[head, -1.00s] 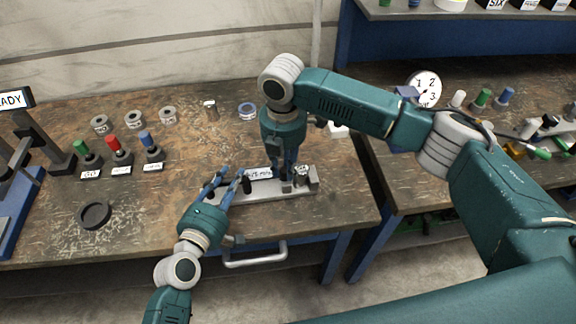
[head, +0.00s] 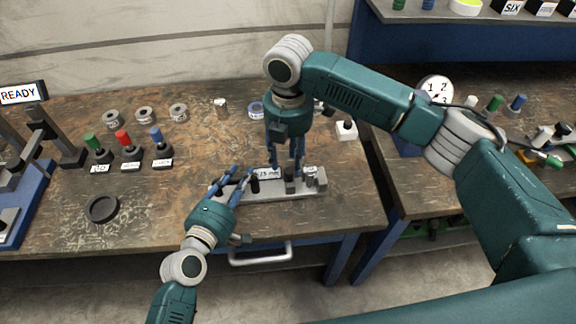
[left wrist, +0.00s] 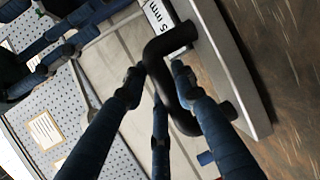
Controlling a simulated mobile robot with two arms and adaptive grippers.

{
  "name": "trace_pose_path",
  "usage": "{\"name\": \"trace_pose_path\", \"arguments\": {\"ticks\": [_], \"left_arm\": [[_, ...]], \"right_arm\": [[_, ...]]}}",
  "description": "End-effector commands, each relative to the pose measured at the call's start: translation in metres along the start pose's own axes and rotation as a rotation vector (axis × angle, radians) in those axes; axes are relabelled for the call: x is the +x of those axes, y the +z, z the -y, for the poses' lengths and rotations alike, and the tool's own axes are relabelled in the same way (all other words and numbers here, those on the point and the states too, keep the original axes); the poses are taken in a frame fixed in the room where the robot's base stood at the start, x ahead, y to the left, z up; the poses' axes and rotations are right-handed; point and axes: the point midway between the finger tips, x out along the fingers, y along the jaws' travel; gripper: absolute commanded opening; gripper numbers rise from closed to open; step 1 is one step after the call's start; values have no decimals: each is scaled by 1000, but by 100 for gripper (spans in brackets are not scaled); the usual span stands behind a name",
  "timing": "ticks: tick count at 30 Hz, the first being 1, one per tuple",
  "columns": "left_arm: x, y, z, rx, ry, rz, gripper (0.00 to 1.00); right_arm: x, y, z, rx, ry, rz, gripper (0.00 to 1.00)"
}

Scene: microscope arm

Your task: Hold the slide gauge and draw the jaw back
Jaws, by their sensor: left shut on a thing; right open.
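The slide gauge (head: 272,194) is a grey bar on the bench's front part, with a white label (head: 268,174) ending in "5 mm". A black handle (head: 255,184) stands at its left; in the left wrist view it is a bent black bar (left wrist: 153,48). My left gripper (head: 241,173) is shut on this handle, its fingers on both sides in the left wrist view (left wrist: 157,78). The grey jaw block (head: 290,184) stands on the bar, left of a small metal cylinder (head: 310,178). My right gripper (head: 287,169) is open, pointing down just above the jaw block.
Green, red and blue knobs (head: 129,150) stand at the left, with several metal rings (head: 145,115) behind. A black round dish (head: 102,209) lies front left. A white box with a black button (head: 347,130) and a dial (head: 435,90) are at the right.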

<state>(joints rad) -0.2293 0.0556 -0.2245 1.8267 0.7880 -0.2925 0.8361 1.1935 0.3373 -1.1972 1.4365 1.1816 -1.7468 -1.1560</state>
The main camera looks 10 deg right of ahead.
Motion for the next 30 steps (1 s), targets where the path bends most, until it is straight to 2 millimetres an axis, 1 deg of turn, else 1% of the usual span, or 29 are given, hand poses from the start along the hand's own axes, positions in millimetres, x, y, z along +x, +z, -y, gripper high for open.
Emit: {"name": "trace_pose_path", "arguments": {"ticks": [1,6,9,12,16,26,27,30], "left_arm": [[1,0,-8,-8,15,-2,0],[1,0,-8,-8,15,-2,0],[1,0,-8,-8,15,-2,0],[1,0,-8,-8,15,-2,0],[1,0,-8,-7,15,-2,0],[1,0,-8,-7,15,-2,0],[1,0,-8,-7,15,-2,31],[1,0,-7,-5,13,-2,49]], "right_arm": [[-14,0,-2,-1,5,1,40],[-48,0,-1,-2,3,0,40],[-64,0,-1,-2,1,-1,40],[-74,0,-1,-2,0,-1,40],[-80,0,-1,-2,0,-1,40],[-80,0,-1,-2,-1,-2,40],[-80,0,-1,-2,-1,-2,40],[-80,0,-1,-2,-1,-2,40]]}}
